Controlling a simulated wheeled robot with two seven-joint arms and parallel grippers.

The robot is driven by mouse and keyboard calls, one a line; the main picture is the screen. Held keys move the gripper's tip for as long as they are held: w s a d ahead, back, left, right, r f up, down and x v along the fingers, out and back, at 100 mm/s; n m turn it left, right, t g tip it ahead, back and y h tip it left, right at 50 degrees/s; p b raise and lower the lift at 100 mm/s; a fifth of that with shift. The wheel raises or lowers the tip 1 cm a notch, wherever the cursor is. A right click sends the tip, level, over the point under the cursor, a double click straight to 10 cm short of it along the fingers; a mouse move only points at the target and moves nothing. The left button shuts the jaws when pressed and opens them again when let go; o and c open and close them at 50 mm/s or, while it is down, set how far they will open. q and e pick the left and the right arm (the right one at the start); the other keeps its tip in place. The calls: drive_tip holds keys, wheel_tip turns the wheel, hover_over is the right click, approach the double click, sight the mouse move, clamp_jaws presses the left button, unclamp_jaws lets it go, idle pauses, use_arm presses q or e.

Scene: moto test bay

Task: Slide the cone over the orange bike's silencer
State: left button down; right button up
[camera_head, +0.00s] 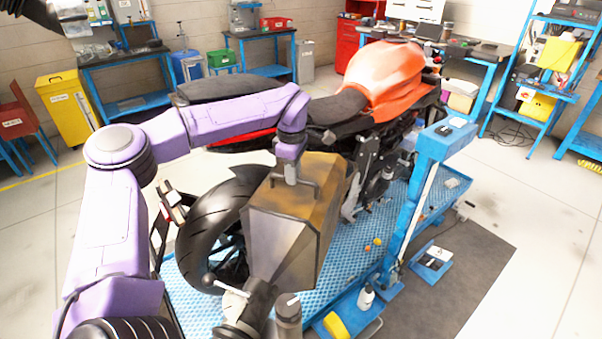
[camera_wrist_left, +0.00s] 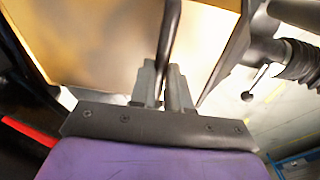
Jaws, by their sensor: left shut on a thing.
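The cone (camera_head: 286,232) is a large, boxy, brown-grey metal hood with a tapered body and a bar handle on top. My left gripper (camera_head: 291,174) comes down from above and is shut on that handle. The left wrist view shows the fingers (camera_wrist_left: 164,88) around a dark bar, with the cone's tan surface (camera_wrist_left: 90,40) behind. The cone is beside the rear wheel (camera_head: 212,232) of the orange bike (camera_head: 385,75). I cannot make out the silencer; the cone may hide it. My right gripper is not in view.
The bike stands on a blue lift platform (camera_head: 345,290) with a blue post (camera_head: 418,190) at its right. A dark jointed fitting with a lever (camera_head: 240,302) is close below the cone. Benches line the back wall; open floor is at the right.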

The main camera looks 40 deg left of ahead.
use_arm(q)
drive_tip(key=shift+a, duration=0.1)
drive_tip(key=c, duration=1.3)
unclamp_jaws()
drive_tip(key=shift+o, duration=1)
drive_tip(key=shift+w+f, duration=0.1)
drive_tip(key=shift+w, duration=0.15)
wheel_tip(320, 180, up, 11)
drive_tip(key=b, duration=0.1)
drive_tip(key=shift+s+f, duration=0.15)
drive_tip(key=shift+f, duration=0.05)
